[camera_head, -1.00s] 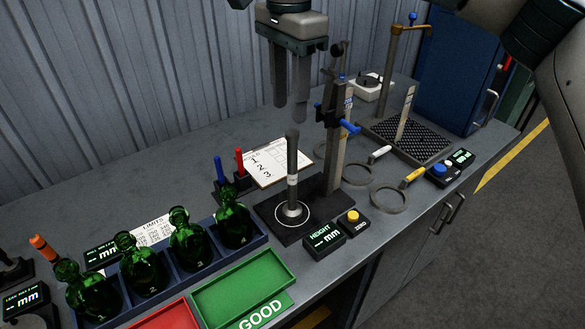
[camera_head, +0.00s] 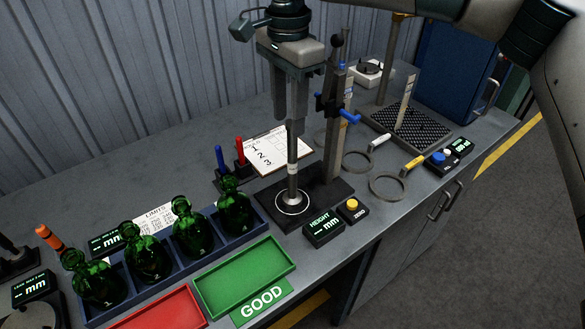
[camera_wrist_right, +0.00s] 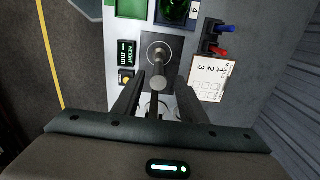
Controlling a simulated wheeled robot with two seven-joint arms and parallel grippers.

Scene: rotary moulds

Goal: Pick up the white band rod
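The rod with the white band (camera_head: 292,170) stands upright, dark at its upper part, on the black base of the height gauge (camera_head: 326,190), inside a white ring mark. My right gripper (camera_head: 288,122) points down over the rod, its fingers apart with the rod's top end between or just behind them. In the right wrist view the rod (camera_wrist_right: 158,70) shows between the two spread fingers of the gripper (camera_wrist_right: 159,88), with a gap on each side. My left gripper is not in view.
The gauge's column with a blue lever (camera_head: 347,117) stands close right of the gripper. Green bottles in a blue rack (camera_head: 258,233), a green tray (camera_head: 245,281) and a red tray (camera_head: 165,312) are at left and front. A clipboard (camera_head: 270,152) lies behind the rod.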

